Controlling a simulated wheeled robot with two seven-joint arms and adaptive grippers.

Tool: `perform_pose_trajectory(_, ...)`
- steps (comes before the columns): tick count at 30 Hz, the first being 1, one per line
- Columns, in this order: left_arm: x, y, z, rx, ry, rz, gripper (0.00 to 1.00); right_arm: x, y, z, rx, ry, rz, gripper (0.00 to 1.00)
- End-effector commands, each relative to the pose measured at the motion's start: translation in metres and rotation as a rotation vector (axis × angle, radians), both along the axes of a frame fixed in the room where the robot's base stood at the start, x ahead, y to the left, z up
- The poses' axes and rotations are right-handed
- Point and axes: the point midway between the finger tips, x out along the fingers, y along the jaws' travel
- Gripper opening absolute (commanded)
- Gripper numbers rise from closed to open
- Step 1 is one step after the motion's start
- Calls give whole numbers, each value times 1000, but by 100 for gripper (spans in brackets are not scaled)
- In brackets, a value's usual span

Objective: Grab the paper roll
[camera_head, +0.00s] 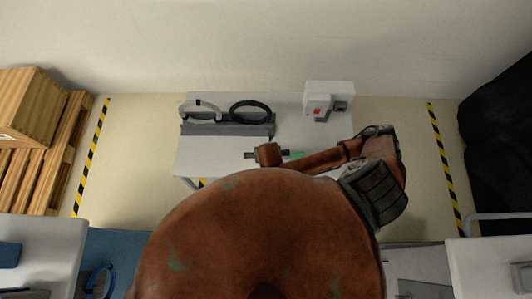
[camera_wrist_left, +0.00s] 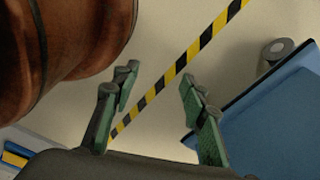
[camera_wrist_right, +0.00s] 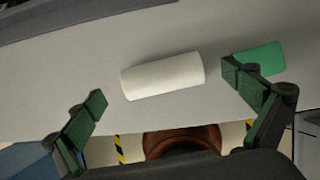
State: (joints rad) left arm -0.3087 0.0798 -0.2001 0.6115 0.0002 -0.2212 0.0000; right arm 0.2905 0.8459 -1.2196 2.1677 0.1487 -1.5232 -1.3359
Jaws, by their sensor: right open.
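A white paper roll (camera_wrist_right: 162,77) lies on its side on the pale table top in the right wrist view. My right gripper (camera_wrist_right: 166,86) is open, with its green-padded fingers spread to either side of the roll and apart from it. In the head view, a large brown part of my arm covers the front of the table, and I cannot make out the roll there. My left gripper (camera_wrist_left: 160,82) is open and empty above the floor.
The white table (camera_head: 212,155) also holds black and pale rings (camera_head: 249,112) in a grey holder and a white box with a red button (camera_head: 317,103). A green flat piece (camera_wrist_right: 262,58) lies right of the roll. Pallets and a wooden crate (camera_head: 30,105) stand left.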

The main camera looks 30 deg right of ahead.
Motion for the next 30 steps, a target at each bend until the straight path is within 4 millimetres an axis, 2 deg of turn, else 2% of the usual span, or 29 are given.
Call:
perform_pose_trajectory(7, 8, -1, 4, -1, -10, -1, 40, 12, -7, -32, 0, 1, -4, 100)
perform_pose_trajectory(13, 20, -1, 5, -2, -27, -5, 40, 14, -9, -38, 2, 0, -4, 100)
perform_pose_trajectory(17, 22, -1, 5, -2, -28, -5, 40, 13, -9, -38, 1, 0, -5, 99)
perform_pose_trajectory(30, 13, -1, 4, -1, -17, -2, 40, 13, -9, -38, 2, 0, -6, 69)
